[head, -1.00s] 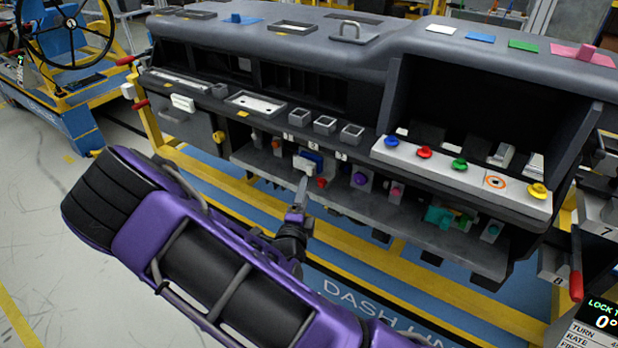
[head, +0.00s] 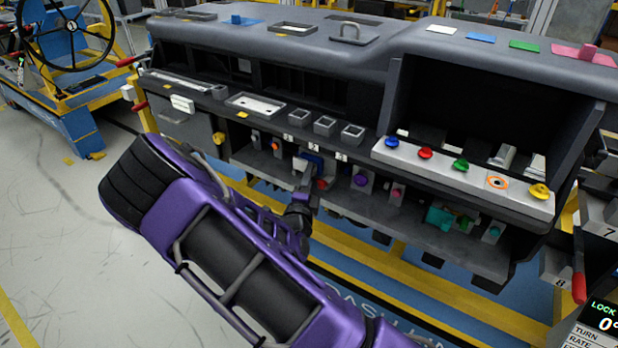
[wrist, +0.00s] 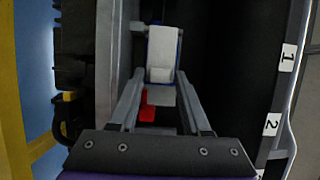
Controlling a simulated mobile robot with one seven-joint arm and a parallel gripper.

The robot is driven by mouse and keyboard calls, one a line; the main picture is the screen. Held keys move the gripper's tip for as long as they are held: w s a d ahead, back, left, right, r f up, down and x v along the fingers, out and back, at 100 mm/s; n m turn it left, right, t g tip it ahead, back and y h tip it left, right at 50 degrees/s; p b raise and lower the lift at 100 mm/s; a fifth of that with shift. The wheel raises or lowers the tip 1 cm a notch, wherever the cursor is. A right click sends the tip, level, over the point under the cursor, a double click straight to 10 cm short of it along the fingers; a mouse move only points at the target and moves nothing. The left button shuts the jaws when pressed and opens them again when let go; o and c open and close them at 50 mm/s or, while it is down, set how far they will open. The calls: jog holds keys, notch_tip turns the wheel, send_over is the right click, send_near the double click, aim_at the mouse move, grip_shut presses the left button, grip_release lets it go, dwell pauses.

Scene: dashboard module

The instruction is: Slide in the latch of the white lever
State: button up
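The white lever (head: 300,163) sits on a blue mount (head: 314,160) on the dashboard's lower shelf. In the wrist view the white lever (wrist: 162,48) is upright in the picture, just ahead of my fingertips. The red latch (wrist: 147,106) lies below it in that view, between my fingers and nearer the left one. It also shows in the head view (head: 322,184). My gripper (wrist: 160,76) is open, with a finger on each side of the latch and the lever's lower end. I cannot tell whether the right finger touches the lever's mount.
A purple knob (head: 360,181) and a pink knob (head: 397,194) stand to the right on the same shelf. An orange knob (head: 275,144) is to the left. The dashboard ledge (head: 355,158) overhangs the shelf. Dark structure lies close on both sides in the wrist view.

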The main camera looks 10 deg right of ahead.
grip_shut()
